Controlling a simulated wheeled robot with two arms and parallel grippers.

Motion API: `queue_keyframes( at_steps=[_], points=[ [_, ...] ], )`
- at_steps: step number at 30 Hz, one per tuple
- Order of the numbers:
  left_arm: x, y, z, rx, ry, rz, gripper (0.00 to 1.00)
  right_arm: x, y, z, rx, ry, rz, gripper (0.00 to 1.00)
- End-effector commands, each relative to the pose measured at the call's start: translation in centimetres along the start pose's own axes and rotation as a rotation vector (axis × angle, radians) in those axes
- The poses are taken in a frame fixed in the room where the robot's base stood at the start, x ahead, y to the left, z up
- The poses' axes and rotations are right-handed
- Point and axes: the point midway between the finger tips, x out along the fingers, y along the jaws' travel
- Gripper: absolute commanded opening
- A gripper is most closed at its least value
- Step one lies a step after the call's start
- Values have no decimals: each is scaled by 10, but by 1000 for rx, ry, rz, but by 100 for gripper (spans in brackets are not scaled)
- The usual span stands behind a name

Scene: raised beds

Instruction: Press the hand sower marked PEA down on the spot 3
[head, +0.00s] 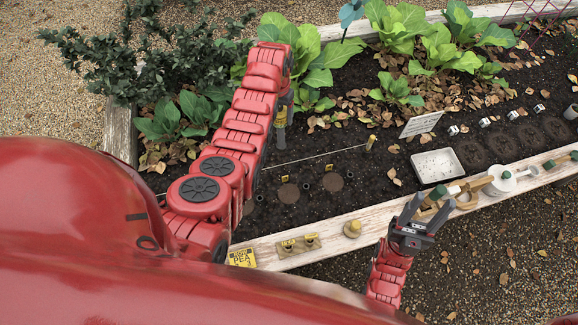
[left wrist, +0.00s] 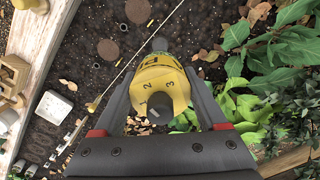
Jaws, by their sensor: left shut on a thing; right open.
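My left gripper (head: 284,106) is shut on the yellow hand sower (left wrist: 160,85), which shows the numbers 1, 2 and 3 and part of a lettered label in the left wrist view. In the head view the sower (head: 281,117) hangs below the gripper, above the soil near the leafy plants. Two round brown spots (head: 289,193) (head: 333,182) with small yellow tags lie in the soil, nearer the front plank. Their tag numbers are too small to read, and my left arm may hide more spots. My right gripper (head: 415,219) is open and empty by the plank.
A white tray (head: 437,165) and a sign (head: 421,125) stand right.

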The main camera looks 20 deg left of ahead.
Motion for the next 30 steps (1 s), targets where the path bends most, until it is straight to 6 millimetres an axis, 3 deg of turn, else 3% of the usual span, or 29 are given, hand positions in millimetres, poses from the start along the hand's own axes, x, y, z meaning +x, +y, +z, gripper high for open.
queue_keyframes(
  at_steps=[1,4,10,18,30],
  points=[
    [26,4,11,3,-5,3,19,-4,0,1,0,0,0,50],
    [68,18,31,10,-8,5,19,-7,0,1,0,0,0,50],
    [124,49,63,-4,-5,3,19,-12,-1,2,0,0,0,50],
    [152,72,81,-32,0,-1,19,-15,-1,2,0,0,0,50],
    [179,72,82,-34,-1,-3,19,-34,-2,6,0,0,0,50]
  ],
)
